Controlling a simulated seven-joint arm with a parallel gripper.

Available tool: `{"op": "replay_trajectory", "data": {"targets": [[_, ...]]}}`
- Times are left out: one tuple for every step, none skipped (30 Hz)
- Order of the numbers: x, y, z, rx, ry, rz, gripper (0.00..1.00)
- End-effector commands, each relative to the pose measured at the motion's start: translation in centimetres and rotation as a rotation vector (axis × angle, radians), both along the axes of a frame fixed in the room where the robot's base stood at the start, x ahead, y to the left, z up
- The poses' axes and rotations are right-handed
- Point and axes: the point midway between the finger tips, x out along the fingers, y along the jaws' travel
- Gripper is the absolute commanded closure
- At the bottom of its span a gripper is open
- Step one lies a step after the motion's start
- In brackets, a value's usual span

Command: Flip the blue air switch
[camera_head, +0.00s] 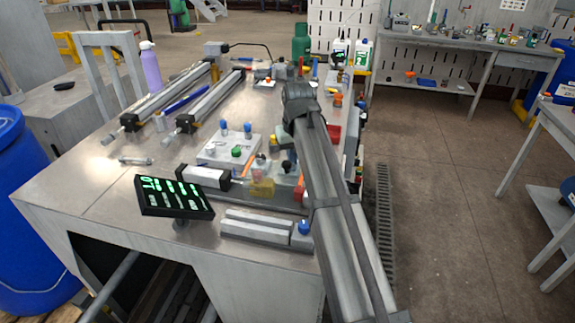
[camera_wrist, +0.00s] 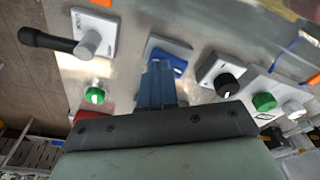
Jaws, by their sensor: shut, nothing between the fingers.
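In the wrist view the blue switch (camera_wrist: 178,63) sits on a pale rectangular plate, partly hidden behind my fingers. My gripper (camera_wrist: 157,68) is shut and empty. Its bluish fingers point at this plate and overlap the switch's left side; I cannot tell whether they touch it. In the head view my arm reaches over the right side of the steel table, and the fingertips and the switch cannot be made out there.
Close around the switch are a black knob (camera_wrist: 227,85), a green knob (camera_wrist: 264,102), a green button (camera_wrist: 95,95) and a black-handled lever (camera_wrist: 50,41). In the head view a display (camera_head: 174,196) stands near the steel table's (camera_head: 75,185) front edge.

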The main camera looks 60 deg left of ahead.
Motion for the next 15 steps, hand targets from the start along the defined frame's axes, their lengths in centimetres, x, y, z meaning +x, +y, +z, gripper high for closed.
{"op": "replay_trajectory", "data": {"targets": [[0.0, 0.0, 0.2, 0.000, 0.000, 0.000, 1.00], [0.0, 0.0, 0.4, 0.001, 0.000, 0.000, 1.00], [0.0, 0.1, 0.6, 0.001, 0.000, 0.000, 1.00], [0.0, 0.1, 0.8, 0.001, 0.000, 0.000, 1.00], [0.0, 0.1, 1.0, 0.001, 0.000, 0.000, 1.00], [0.0, 0.1, 1.2, 0.001, 0.000, 0.000, 1.00], [0.0, 0.1, 1.4, 0.000, 0.000, 0.000, 1.00], [0.0, 0.0, 1.6, 0.000, 0.000, 0.000, 1.00], [0.0, 0.0, 1.9, 0.000, 0.000, 0.000, 1.00], [0.0, 0.0, 2.1, 0.000, 0.000, 0.000, 1.00], [0.0, 0.0, 2.3, 0.000, 0.000, 0.000, 1.00], [0.0, 0.0, 2.6, 0.000, 0.000, 0.000, 1.00], [0.0, 0.0, 2.8, 0.001, 0.000, 0.000, 1.00], [0.0, 0.0, 3.0, 0.001, 0.000, 0.000, 1.00], [0.0, 0.1, 3.2, 0.001, 0.000, 0.000, 1.00]]}}
